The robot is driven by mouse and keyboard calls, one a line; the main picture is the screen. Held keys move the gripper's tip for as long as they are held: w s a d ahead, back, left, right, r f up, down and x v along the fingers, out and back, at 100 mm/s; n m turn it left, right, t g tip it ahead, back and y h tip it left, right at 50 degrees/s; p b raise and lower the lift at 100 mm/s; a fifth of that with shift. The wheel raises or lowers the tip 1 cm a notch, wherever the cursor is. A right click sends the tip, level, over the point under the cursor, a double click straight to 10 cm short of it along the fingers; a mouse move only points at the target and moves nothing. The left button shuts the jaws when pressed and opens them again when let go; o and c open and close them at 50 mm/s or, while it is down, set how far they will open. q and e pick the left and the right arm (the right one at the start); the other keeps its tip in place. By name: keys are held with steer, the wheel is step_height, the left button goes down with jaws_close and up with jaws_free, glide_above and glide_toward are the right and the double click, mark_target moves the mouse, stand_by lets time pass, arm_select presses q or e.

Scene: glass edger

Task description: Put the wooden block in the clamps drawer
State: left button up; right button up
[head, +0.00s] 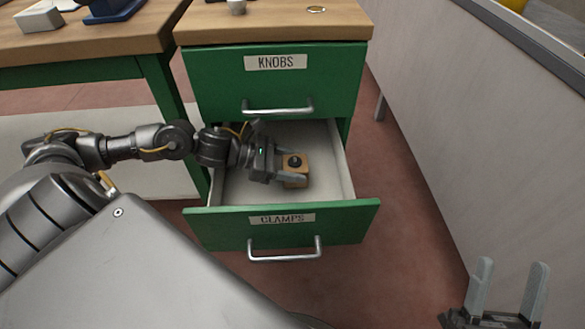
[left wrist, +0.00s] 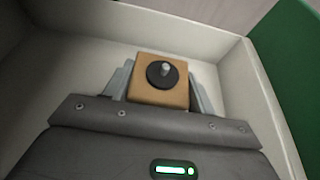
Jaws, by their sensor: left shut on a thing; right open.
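The clamps drawer (head: 337,208) is pulled open below the shut knobs drawer (head: 230,85). My left gripper (head: 294,171) is inside the open drawer's outline, shut on the wooden block (head: 301,161). The block is light brown with a black round knob on its top. In the left wrist view the block (left wrist: 157,95) sits between the two fingers, with the white drawer walls (left wrist: 180,35) around it. I cannot tell whether the block touches the drawer floor. My right gripper (head: 508,290) is open and empty at the lower right, outside the drawer.
A wooden worktop (head: 275,22) on the green cabinet carries a small grey object (head: 237,7) and a ring (head: 316,9). Another bench (head: 90,45) stands at the left. A grey panel (head: 450,120) rises at the right, with red floor (head: 400,220) between it and the cabinet.

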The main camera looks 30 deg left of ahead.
arm_select(q)
steer(key=shift+f, duration=0.55)
arm_select(e)
steer(key=shift+s+d+r+t, duration=0.2)
steer(key=shift+d+r+t, duration=0.1)
steer(key=shift+t, duration=0.2)
